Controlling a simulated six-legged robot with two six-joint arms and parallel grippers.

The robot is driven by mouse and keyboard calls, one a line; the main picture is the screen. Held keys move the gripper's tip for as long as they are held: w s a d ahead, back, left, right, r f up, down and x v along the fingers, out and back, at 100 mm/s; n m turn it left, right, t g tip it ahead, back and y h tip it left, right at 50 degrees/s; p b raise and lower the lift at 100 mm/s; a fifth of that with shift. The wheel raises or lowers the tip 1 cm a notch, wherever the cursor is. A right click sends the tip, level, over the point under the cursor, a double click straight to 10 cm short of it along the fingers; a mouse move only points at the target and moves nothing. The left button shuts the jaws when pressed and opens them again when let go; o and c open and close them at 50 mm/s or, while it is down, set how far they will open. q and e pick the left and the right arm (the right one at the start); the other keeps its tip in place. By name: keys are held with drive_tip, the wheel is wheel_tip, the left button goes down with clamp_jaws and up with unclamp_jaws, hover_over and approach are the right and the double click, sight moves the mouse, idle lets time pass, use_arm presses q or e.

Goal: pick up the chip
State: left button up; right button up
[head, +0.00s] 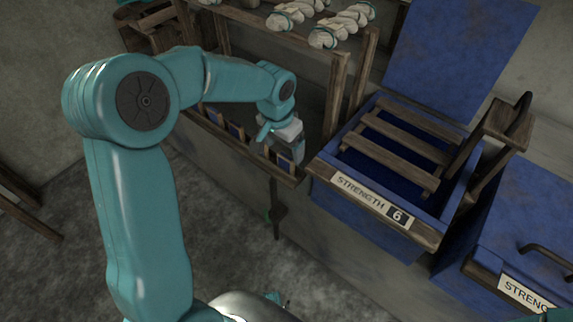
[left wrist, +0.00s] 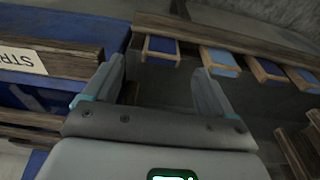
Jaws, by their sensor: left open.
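Several chips, blue with wooden edges, sit in a row along a wooden rail. In the left wrist view, the nearest chip (left wrist: 161,46) is dark blue and lies ahead of the gap between my fingers. A lighter blue chip (left wrist: 220,60) is to its right. In the head view, one chip (head: 285,157) shows below my left gripper (head: 282,148) and another chip (head: 237,130) sits further left on the rail. My left gripper is open, with nothing between its fingers (left wrist: 160,76). Whether the fingertips touch the nearest chip cannot be told. My right gripper is out of view.
A blue box with wooden slats (head: 400,140) and a "STRENGTH 6" label (head: 372,200) stands right of the gripper, its blue lid (head: 455,55) raised. Another blue box (head: 535,220) is at far right. Grey floor is open at lower left.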

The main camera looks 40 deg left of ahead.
sight(286, 156)
use_arm(q)
drive_tip(key=f, duration=0.3)
drive_tip(key=w+f+b, duration=0.1)
drive_tip(key=f, duration=0.2)
drive_tip(key=shift+w+a+f, duration=0.1)
drive_tip(key=shift+f, duration=0.05)
drive_tip(key=c, duration=1.1)
